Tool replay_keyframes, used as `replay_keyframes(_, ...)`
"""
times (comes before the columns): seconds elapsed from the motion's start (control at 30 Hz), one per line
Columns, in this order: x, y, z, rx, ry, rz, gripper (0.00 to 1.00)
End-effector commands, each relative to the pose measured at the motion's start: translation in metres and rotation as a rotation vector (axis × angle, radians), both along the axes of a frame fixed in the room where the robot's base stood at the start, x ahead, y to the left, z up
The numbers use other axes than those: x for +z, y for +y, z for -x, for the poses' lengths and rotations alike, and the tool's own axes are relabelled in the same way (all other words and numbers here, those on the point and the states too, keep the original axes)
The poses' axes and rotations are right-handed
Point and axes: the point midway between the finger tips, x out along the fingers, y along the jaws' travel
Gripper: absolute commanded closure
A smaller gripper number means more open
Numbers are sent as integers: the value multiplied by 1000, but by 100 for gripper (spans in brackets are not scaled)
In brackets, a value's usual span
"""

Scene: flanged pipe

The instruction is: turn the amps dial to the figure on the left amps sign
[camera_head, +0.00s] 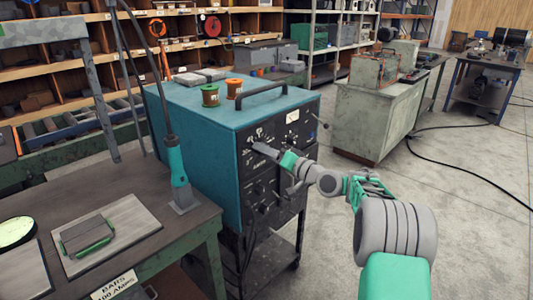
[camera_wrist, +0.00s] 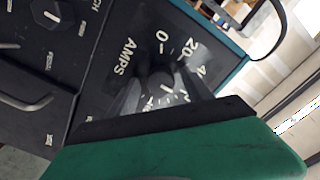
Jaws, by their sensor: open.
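The amps dial (camera_wrist: 160,42) is on the black front panel (camera_head: 268,190) of a teal machine (camera_head: 190,110). In the wrist view its scale shows 0, 20 and part of a 4; the lower figures are partly covered. My gripper (camera_wrist: 163,85) is open, with a finger on each side of the dark dial knob (camera_wrist: 162,74); I cannot tell whether they touch it. An amps sign (camera_head: 115,285) on the bench edge at lower left seems to read "BARS 100 AMPS".
Another knob (camera_wrist: 48,14) and a handle (camera_wrist: 25,102) sit on the panel beside the dial. Two spools (camera_head: 210,95) and a black handle (camera_head: 262,90) are on the machine's top. A workbench (camera_head: 60,195) stands at left. Open floor (camera_head: 480,200) lies at right, with a cable.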

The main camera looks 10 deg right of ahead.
Motion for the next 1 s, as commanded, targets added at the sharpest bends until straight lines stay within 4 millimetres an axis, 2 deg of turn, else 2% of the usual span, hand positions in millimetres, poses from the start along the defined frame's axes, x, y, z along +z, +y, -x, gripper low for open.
replay_keyframes(0.17,0,-8,9,-2,-1,0,41)
replay_keyframes(0.4,0,-37,48,-4,-1,0,41)
replay_keyframes(0.6,0,-46,63,0,0,0,41)
replay_keyframes(0.87,1,-43,64,2,3,9,41)
replay_keyframes(0.97,6,-20,69,16,55,106,41)
replay_keyframes(1.0,7,-4,76,23,98,181,41)
